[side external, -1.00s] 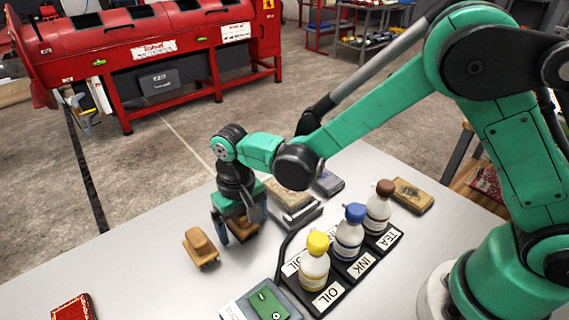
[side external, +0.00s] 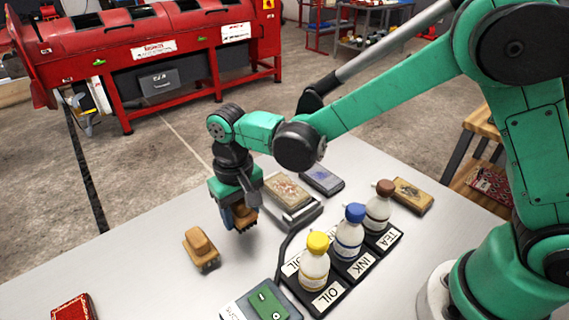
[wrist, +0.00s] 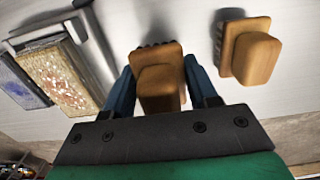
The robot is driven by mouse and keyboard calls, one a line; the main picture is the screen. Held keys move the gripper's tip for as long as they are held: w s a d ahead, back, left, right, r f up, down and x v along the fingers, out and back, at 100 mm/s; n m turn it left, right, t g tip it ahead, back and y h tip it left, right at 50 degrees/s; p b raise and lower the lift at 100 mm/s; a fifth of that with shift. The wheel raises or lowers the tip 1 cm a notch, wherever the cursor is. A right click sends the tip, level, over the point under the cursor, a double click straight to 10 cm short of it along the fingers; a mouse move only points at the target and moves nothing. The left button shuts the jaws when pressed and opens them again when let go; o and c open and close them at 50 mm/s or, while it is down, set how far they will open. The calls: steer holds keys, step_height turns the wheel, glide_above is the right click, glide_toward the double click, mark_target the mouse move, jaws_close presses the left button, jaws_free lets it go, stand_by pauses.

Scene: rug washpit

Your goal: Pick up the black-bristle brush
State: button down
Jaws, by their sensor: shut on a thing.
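My gripper (side external: 238,216) is shut on a wooden brush (side external: 245,215), holding it a little above the table with a shadow beneath. In the wrist view this brush (wrist: 160,85) sits between my gripper's two blue fingers (wrist: 162,92), and dark bristles show at its far edge. A second wooden brush (side external: 201,248) with a similar raised block stands on the table to the left of my gripper. It also shows at the right in the wrist view (wrist: 252,53), apart from my fingers; its bristles look dark too, but their exact colour is hard to tell.
A tray (side external: 342,275) holds bottles with yellow, blue and brown caps. Behind my gripper are a patterned block on a grey scale-like base (side external: 298,213) and a dark box (side external: 322,180). A green-topped device (side external: 265,302) stands in front, a red patterned piece (side external: 72,308) at left.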

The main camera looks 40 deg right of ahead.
step_height(320, 180, up, 17)
stand_by(0.4)
